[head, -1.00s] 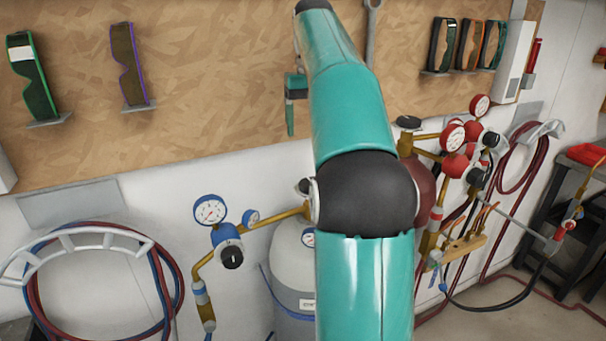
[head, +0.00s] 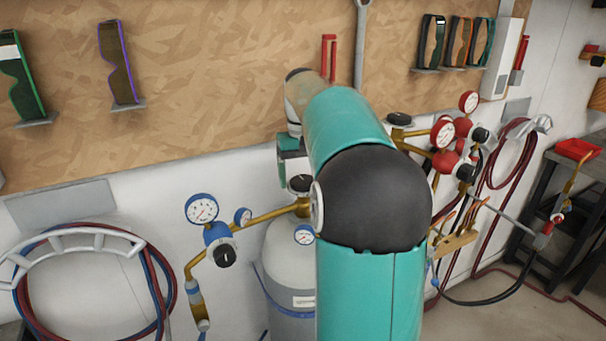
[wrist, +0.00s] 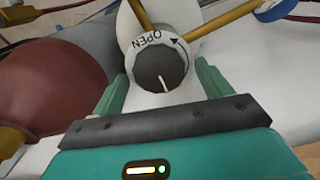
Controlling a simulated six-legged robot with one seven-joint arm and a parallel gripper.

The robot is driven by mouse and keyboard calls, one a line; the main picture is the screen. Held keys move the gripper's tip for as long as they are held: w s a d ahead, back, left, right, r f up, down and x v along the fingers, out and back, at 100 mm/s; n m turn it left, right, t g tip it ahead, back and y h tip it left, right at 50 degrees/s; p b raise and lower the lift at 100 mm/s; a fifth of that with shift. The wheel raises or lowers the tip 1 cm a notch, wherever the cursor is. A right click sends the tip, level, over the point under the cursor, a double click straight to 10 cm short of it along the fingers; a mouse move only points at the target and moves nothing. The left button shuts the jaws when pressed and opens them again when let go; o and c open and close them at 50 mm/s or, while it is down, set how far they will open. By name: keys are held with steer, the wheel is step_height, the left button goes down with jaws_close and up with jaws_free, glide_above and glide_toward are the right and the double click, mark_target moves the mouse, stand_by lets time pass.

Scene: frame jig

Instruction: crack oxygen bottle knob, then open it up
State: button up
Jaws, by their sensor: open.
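The oxygen bottle (head: 288,270) is a pale grey cylinder beside the wall, partly hidden by my arm. Its dark knob (head: 300,184) sits on top, at the end of a brass pipe. In the wrist view the knob (wrist: 160,62) has a dark grey centre with a white pointer line, and a white ring with "OPEN" and a curved arrow. My gripper (wrist: 163,76) is open, with one green finger on each side of the knob. I cannot tell whether either finger touches it. In the head view my arm hides most of the gripper.
A blue regulator with gauges (head: 202,209) stands left of the bottle on the brass pipe. A dark red cylinder (wrist: 62,68) is close by in the wrist view. Red gauges (head: 444,132) are at the right. Coiled hoses (head: 160,290) hang on the wall.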

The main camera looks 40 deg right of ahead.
steer(key=c, duration=1)
steer(key=shift+n, duration=0.4)
steer(key=shift+r+n, duration=0.1)
steer(key=shift+n, duration=2.4)
steer(key=o, duration=1)
